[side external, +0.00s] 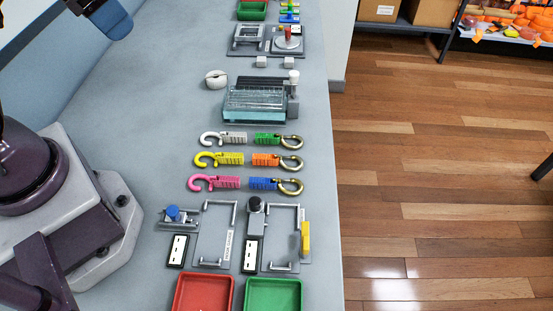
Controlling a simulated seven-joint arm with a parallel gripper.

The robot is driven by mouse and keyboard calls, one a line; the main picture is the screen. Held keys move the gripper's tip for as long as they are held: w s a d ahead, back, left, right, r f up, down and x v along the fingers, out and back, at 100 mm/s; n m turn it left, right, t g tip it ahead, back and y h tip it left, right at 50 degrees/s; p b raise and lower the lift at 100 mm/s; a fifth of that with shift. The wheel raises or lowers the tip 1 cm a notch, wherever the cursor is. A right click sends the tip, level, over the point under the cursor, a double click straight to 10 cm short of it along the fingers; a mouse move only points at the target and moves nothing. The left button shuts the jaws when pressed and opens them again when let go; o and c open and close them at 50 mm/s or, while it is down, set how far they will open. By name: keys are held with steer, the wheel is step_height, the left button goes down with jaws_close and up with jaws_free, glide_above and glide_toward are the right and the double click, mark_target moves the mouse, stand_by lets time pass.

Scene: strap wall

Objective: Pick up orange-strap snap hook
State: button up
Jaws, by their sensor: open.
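The orange-strap snap hook (266,160) lies flat on the grey bench in the side external view. Its short orange strap is on the left and its brass-coloured hook loop is on the right. It is the middle one of a column of three, between a green-strap snap hook (268,139) above it and a blue-strap snap hook (263,184) below it. Nothing covers it. A blue and grey part of my arm shows at the upper left, well away from the hooks. My gripper's fingers do not show.
White, yellow (230,159) and pink (226,182) open hooks lie just left of the snap hooks. A clear-topped box (255,104) stands above them; metal frames, a red tray (178,296) and a green tray (300,299) are below. The bench left of the hooks is clear.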

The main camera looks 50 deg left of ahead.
steer(key=w+d+f+m+g, duration=0.2)
steer(key=w+d+f+g, duration=0.2)
steer(key=w+f, duration=0.3)
steer(key=m, duration=0.7)
glide_above(269, 156)
step_height(269, 156, down, 14)
steer(key=f, duration=0.5)
steer(key=shift+s+a+f, duration=0.2)
steer(key=f, duration=0.6)
steer(key=shift+w+d+f, duration=0.15)
steer(key=shift+d+f, duration=0.1)
jaws_close()
